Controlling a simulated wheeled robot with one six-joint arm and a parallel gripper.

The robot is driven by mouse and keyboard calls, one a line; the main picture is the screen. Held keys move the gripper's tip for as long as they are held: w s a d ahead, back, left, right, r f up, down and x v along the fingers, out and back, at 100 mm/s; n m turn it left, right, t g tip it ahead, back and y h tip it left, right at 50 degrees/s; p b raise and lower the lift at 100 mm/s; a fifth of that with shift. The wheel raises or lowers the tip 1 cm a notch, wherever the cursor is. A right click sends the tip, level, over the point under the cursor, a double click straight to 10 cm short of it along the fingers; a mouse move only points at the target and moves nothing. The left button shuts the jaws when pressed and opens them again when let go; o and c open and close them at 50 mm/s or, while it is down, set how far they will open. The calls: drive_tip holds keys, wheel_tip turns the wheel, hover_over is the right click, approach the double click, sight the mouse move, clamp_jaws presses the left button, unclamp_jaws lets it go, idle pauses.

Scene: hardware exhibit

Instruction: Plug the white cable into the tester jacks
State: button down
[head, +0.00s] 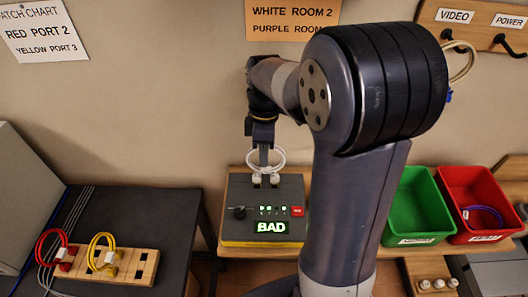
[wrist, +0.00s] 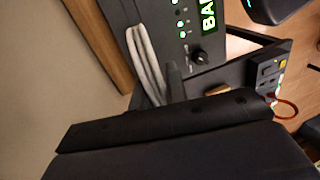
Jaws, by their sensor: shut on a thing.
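The white cable (head: 279,157) is a small loop with two pale plugs, held at the back of the tester (head: 236,196). My gripper (head: 264,166) is shut on the white cable from above. Both plugs stand at the tester's rear jacks; I cannot tell how deeply they sit, and the jack openings are hidden. The tester's lit display (head: 271,227) reads BAD, with several green lights above it and a red button (head: 298,211) at right. In the wrist view the white cable (wrist: 148,62) runs beside a dark gripper finger, next to the tester's face (wrist: 190,28).
At left, a wooden port block (head: 143,266) holds a red cable (head: 50,246) and a yellow cable (head: 101,241) on a dark table. A green bin (head: 415,205) and a red bin (head: 470,190) with a purple cable stand right. Hooks labelled VIDEO and POWER hang upper right.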

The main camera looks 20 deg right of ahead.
drive_tip(key=shift+f+b, duration=0.4)
drive_tip(key=shift+f, duration=0.65)
idle(2.1)
idle(0.3)
drive_tip(key=c, duration=0.7)
unclamp_jaws()
drive_tip(key=shift+r, duration=0.1)
drive_tip(key=r+p, duration=0.3)
drive_tip(key=w+r+p, duration=0.1)
drive_tip(key=r, duration=0.1)
drive_tip(key=shift+d+p, duration=0.2)
drive_tip(key=shift+p, duration=0.1)
drive_tip(key=shift+w+r+p, duration=0.15)
drive_tip(key=shift+r+p, duration=0.3)
drive_tip(key=shift+r, duration=0.7)
drive_tip(key=shift+f, duration=0.1)
drive_tip(key=f+b, duration=0.1)
drive_tip(key=f, duration=0.1)
drive_tip(key=f+b, duration=0.2)
drive_tip(key=f, duration=0.1)
drive_tip(key=s+f+b, duration=0.1)
drive_tip(key=f+b, duration=0.1)
drive_tip(key=shift+s+a+f, duration=0.1)
drive_tip(key=shift+a+f, duration=0.05)
drive_tip(key=shift+a, duration=0.05)
